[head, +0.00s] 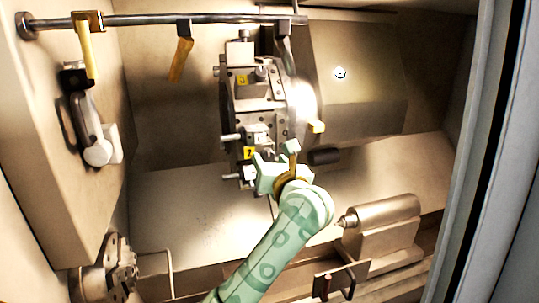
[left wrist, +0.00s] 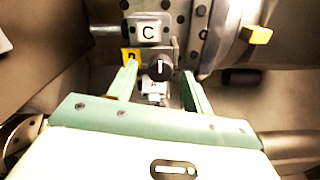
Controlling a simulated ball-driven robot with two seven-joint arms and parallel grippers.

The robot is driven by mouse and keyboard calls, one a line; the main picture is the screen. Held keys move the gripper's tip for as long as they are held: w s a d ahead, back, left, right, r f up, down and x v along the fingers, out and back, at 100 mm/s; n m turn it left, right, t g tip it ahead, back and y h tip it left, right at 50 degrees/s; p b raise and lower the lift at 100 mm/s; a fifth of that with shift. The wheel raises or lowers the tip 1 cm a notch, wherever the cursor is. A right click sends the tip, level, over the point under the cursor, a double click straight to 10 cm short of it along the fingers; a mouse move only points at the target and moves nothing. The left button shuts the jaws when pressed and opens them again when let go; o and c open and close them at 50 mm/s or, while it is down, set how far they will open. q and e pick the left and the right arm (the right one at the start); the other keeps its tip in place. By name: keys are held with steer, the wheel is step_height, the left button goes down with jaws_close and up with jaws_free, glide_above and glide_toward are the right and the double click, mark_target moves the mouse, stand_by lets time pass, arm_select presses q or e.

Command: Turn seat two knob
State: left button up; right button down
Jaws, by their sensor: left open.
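My left gripper (left wrist: 158,73) is open, one finger on each side of the knob, with visible gaps. In the head view my left gripper (head: 274,153) is at the turret's lower part, next to the yellow tag (head: 249,153), and the knob is hidden there. My right gripper is not in view.
The turret (head: 262,105) carries several blocks and a yellow tag 3 (head: 242,79). A dark cylinder (head: 324,157) lies just right of my gripper. The tailstock (head: 383,222) stands at lower right. A rail (head: 220,19) with hanging yellow pieces runs above.

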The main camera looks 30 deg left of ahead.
arm_select(q)
steer(key=shift+w+a, duration=0.2)
steer(key=shift+s+d+r, duration=0.1)
steer(key=c, duration=1)
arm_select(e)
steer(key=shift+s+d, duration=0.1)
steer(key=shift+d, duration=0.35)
